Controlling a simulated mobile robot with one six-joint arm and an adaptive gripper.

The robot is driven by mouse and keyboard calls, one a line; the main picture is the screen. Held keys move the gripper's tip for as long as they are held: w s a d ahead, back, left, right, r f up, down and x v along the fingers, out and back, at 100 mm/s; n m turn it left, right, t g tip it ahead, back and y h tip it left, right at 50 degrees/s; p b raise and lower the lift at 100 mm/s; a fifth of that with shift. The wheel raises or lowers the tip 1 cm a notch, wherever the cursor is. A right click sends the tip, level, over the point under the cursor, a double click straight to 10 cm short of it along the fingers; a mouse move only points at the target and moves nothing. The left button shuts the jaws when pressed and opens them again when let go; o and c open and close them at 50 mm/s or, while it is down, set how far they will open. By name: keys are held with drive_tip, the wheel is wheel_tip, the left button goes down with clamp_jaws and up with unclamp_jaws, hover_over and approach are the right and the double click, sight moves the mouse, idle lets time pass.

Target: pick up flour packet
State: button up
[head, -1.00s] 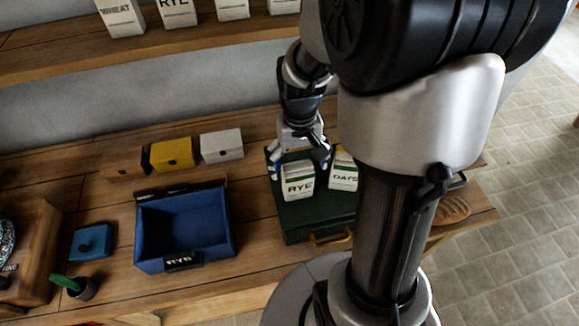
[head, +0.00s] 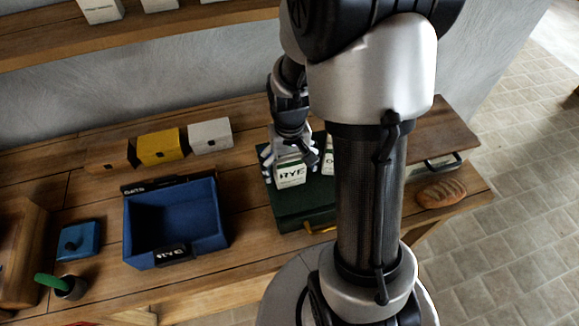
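A white flour packet with a green band, marked RYE (head: 290,174), stands upright on the dark green case (head: 290,212). My gripper (head: 291,170) is down over this packet from above, with a finger on each side of it. The fingers look spread wider than the packet; whether they touch it is hard to tell. A second white packet (head: 328,160) stands to its right, mostly hidden behind my arm.
A blue open bin (head: 130,228) with a RYE label stands left of the case. Brown, yellow (head: 160,147) and white (head: 210,136) boxes stand behind it. A loaf (head: 441,193) lies at the right. A blue lidded box (head: 78,241) is at the left.

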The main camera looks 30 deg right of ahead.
drive_tip(key=c, duration=1.3)
drive_tip(key=shift+c, duration=0.4)
drive_tip(key=shift+r, duration=0.1)
